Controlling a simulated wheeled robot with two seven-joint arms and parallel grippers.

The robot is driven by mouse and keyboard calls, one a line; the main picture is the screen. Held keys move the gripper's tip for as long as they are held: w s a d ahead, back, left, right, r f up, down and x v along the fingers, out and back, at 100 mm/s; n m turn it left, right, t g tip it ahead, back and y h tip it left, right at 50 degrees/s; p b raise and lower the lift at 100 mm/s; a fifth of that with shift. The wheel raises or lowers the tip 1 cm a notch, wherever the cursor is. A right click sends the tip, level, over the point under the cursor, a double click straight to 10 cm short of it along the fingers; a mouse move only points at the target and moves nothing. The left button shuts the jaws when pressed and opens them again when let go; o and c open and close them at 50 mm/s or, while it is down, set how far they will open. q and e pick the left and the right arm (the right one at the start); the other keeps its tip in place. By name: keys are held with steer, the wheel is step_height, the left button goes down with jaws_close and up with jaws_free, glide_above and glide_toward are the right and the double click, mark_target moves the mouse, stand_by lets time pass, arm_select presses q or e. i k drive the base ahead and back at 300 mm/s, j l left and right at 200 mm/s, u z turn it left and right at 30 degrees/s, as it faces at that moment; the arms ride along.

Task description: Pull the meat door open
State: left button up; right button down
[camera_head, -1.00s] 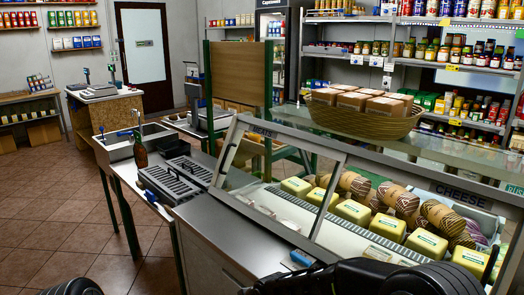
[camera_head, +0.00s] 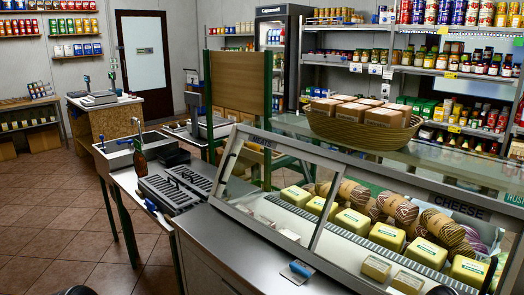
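The glass-fronted counter case runs across the right half of the head view. Its left end carries the lettering "MEATS" (camera_head: 262,129), and the right end reads "CHEESE" (camera_head: 462,207). The meat door (camera_head: 262,172) looks like the slanted glass pane at the left end, in a metal frame. It appears shut, lying in line with the cheese pane beside it. I cannot make out a handle clearly. Neither gripper shows. Only small dark shapes, probably parts of my arms, show at the bottom edge.
Yellow cheese blocks (camera_head: 387,235) and patterned rolls (camera_head: 398,207) lie in the case. A wicker basket (camera_head: 362,130) stands on its glass top. A blue-and-white item (camera_head: 297,271) lies on the steel counter (camera_head: 232,246). Open tiled floor (camera_head: 55,235) is at left.

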mark_target(333, 165)
steer(key=j+z, duration=0.1)
steer(key=z, duration=0.3)
steer(key=j+z, duration=0.15)
steer(key=z, duration=0.25)
steer(key=i+j+z, duration=0.1)
steer(key=z, duration=0.3)
steer(key=j+z, duration=0.15)
steer(key=j, duration=0.25)
steer(key=k+j+z, duration=0.15)
steer(key=j, duration=0.25)
steer(key=j+z, duration=0.15)
steer(key=j, duration=0.2)
steer(key=k+j+z, duration=0.15)
steer(key=j, duration=0.25)
steer(key=k+j+z, duration=0.15)
steer(key=j, duration=0.2)
steer(key=k+j+z, duration=0.2)
steer(key=j, duration=0.15)
steer(key=k+j, duration=0.1)
steer(key=j, duration=0.3)
steer(key=k+j, duration=0.15)
steer(key=j, duration=0.25)
steer(key=k+j, duration=0.1)
steer(key=j, duration=0.3)
